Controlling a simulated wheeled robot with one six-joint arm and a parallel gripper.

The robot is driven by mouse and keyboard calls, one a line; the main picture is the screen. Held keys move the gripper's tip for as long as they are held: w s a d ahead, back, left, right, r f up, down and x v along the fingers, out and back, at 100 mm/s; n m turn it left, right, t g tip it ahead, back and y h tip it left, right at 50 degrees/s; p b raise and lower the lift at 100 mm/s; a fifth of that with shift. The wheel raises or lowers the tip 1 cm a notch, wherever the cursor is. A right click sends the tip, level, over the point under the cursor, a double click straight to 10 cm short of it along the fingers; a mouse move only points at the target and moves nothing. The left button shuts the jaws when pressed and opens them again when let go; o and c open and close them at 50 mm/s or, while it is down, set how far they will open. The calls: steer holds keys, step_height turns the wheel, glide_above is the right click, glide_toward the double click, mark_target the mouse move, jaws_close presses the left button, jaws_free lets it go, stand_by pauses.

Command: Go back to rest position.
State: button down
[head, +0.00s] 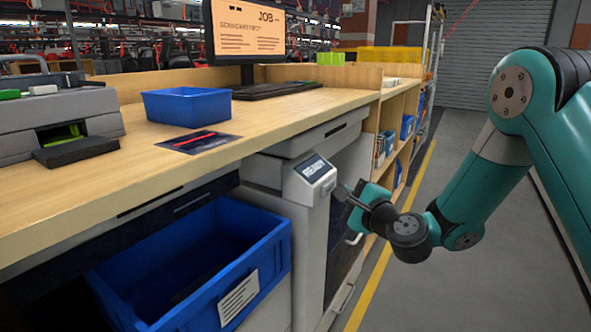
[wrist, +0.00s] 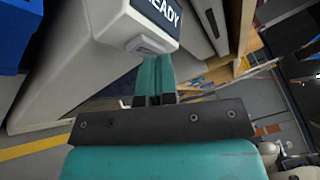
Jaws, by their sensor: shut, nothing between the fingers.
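My gripper (head: 350,196) is at the end of my teal arm, in front of the workbench and just right of a grey box (head: 314,176) with a small display on the bench's front. In the wrist view my gripper's teal fingers (wrist: 154,80) are together with nothing between them. They point at the underside of the same box (wrist: 128,22), whose display reads "READY". In the wrist view a small light button-like part sits on the box close to the fingertips; I cannot tell whether they touch it.
A blue bin (head: 187,107) and a dark mat (head: 199,142) lie on the bench top (head: 290,105), with a monitor (head: 247,30) behind. A larger blue crate (head: 270,262) is below the bench. Shelves stand at the bench's right end. The floor (head: 440,150) to the right is clear.

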steer(key=s+a+r+n+g+y, duration=0.2)
steer(key=s+a+n+g, duration=0.3)
steer(key=s+n, duration=0.3)
steer(key=s+a+r+n+g+y, duration=0.2)
steer(key=s+a+r+n+g, duration=0.15)
steer(key=s+n+g, duration=0.4)
steer(key=s+d+n+g+h, duration=0.1)
steer(key=s+d+n+h, duration=0.15)
steer(key=s, duration=0.45)
steer(key=s+d+n+g+h+p, duration=0.1)
steer(key=s+d+n+g+h, duration=0.2)
steer(key=s, duration=0.4)
steer(key=s+d+n+h, duration=0.2)
steer(key=s+n, duration=0.3)
steer(key=s, duration=0.1)
step_height(320, 180, up, 25)
steer(key=p, duration=2.5)
steer(key=shift+f, duration=0.2)
steer(key=shift+d+y, duration=0.1)
steer(key=shift+y, duration=0.15)
